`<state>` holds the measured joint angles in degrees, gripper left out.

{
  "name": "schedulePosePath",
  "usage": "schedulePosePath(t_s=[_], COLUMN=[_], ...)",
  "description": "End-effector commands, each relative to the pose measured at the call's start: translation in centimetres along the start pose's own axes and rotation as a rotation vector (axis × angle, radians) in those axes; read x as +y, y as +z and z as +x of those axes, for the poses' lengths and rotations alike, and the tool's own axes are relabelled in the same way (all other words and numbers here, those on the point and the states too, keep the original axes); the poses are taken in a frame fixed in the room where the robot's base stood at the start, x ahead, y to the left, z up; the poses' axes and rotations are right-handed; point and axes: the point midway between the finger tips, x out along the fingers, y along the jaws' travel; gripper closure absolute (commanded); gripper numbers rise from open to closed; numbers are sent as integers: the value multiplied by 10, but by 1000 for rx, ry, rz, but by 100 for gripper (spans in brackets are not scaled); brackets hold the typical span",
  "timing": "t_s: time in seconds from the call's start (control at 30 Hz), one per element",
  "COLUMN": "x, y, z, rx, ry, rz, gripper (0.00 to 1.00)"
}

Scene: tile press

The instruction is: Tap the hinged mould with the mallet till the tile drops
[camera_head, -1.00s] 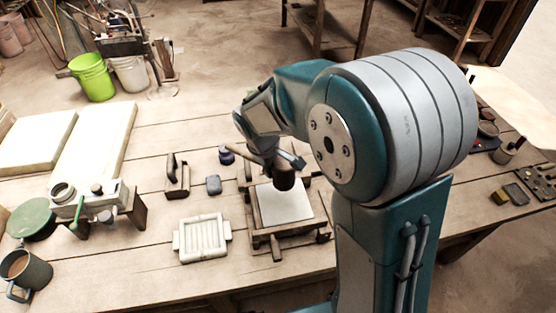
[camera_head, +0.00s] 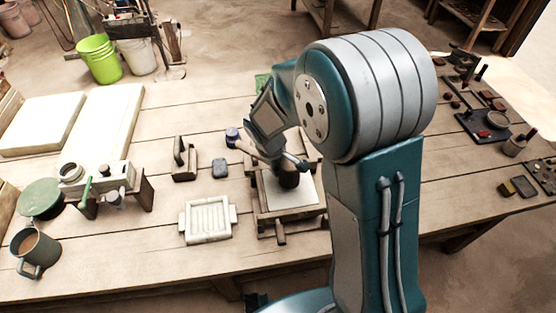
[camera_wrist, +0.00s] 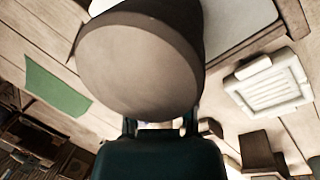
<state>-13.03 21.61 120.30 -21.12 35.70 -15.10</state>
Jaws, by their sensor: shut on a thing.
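The mould (camera_head: 262,219) is a wooden frame on the bench, with a pale flat slab (camera_head: 307,192) inside it. My gripper (camera_head: 276,157) is above the mould's far side in the head view, shut on the mallet's light wooden handle (camera_head: 246,148). The mallet's dark round head (camera_head: 289,179) appears over the slab; I cannot tell whether it touches. In the wrist view, the mallet head (camera_wrist: 140,72) fills the upper middle, in front of my gripper (camera_wrist: 160,126), and hides much of the mould. I cannot tell whether the slab is the tile.
A white ribbed tray (camera_head: 208,220) lies left of the mould. A small blue-grey block (camera_head: 220,168) and a dark wooden tool (camera_head: 184,160) lie behind it. A mug (camera_head: 36,250) stands at the far left.

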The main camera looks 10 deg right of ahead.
Motion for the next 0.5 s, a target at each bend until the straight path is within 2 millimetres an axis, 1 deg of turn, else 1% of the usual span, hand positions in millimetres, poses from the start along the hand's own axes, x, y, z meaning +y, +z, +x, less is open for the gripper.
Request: schedulePosePath(t_s=[0.03, 0.1, 0.27, 0.4, 0.5], x=[-2, -5, -2, 3, 6], y=[0, -1, -1, 0, 1], z=[10, 23, 13, -12, -22], rx=[-4, -3, 4, 6, 3], ry=[-1, -2, 3, 5, 3], rz=[-3, -2, 1, 2, 0], gripper=[100, 100, 100, 100, 100])
